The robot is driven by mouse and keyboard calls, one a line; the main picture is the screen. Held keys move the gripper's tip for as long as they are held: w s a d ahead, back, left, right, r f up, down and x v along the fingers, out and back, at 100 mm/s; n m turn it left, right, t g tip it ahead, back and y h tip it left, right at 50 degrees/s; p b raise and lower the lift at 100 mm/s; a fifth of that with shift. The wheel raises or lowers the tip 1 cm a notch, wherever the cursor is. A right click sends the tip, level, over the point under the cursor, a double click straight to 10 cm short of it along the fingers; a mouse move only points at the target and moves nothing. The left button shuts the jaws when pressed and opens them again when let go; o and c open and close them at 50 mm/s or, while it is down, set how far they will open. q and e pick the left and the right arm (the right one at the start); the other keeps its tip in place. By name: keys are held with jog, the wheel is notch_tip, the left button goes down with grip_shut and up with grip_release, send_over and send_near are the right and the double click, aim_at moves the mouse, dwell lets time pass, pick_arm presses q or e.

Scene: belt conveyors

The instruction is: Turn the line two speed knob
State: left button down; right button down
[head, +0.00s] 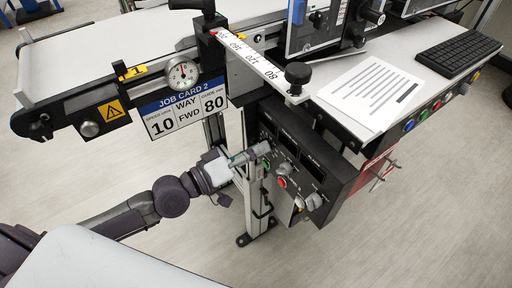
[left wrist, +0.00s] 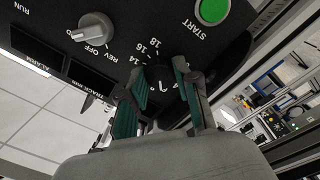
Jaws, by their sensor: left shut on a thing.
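The black speed knob (left wrist: 162,82) sits on a dark control panel, inside a printed scale with 14, 16 and 18 readable in the left wrist view. My left gripper (left wrist: 160,72) is shut on this knob, one green-padded finger on each side. The fingers hide part of the knob and scale. In the head view my left gripper (head: 252,155) reaches the left end of the control box (head: 338,180), where the knob is hidden. The job card (head: 186,107) reads JOB CARD 2, 10, FWD and 80. My right gripper is not in view.
A grey REV/OFF selector (left wrist: 96,27) and a green START button (left wrist: 212,10) sit near the knob. A red button (head: 282,183) is on the box. A dial gauge (head: 183,74), white belt (head: 110,52), paper sheet (head: 368,92) and keyboard (head: 458,56) are above.

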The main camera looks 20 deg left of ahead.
pick_arm(q)
jog(key=shift+n, duration=0.5)
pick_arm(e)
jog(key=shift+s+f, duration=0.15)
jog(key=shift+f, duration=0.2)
pick_arm(q)
jog(key=c, duration=0.8)
grip_release()
jog(key=shift+v, duration=6.05)
jog(key=shift+w+f, duration=0.1)
